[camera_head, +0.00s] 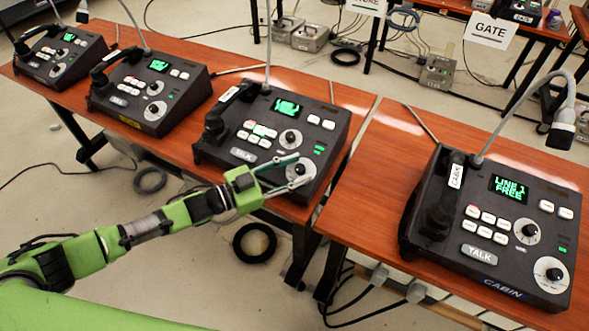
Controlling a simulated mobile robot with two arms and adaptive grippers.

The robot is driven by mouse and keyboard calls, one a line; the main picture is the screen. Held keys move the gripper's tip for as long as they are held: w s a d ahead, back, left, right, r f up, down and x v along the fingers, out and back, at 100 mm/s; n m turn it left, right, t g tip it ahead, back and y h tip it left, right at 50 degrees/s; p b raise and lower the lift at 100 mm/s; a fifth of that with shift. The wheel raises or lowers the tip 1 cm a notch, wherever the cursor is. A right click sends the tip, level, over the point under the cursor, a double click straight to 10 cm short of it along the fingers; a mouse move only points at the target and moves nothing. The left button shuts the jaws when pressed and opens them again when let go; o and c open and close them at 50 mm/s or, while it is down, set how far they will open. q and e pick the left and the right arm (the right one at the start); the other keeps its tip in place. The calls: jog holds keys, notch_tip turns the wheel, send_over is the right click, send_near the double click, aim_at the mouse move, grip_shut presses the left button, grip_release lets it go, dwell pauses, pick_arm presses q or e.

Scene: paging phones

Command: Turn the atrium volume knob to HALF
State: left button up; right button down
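Several dark paging phones stand on the tables, each with a handset, a green screen, white buttons and knobs. No label reading ATRIUM is legible. My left gripper (300,169) reaches over the front right corner of the middle phone (221,144). Its two thin fingers are spread apart, one on each side of that phone's lower knob (299,170), which sits on a white dial. I cannot tell whether they touch the knob, and its setting is too small to read. An upper knob (290,137) sits above it. My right gripper is out of view.
The phone marked CABIN (487,284) stands on the right table, its screen reading LINE 1 FREE. Two more phones (150,88) (60,53) stand at the left. Gooseneck microphones rise above the phones. A GATE sign (491,31) hangs behind. Cables lie on the floor.

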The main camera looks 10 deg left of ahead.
pick_arm(q)
jog(key=v, duration=1.2)
jog(key=shift+a, duration=0.1)
dwell(0.4)
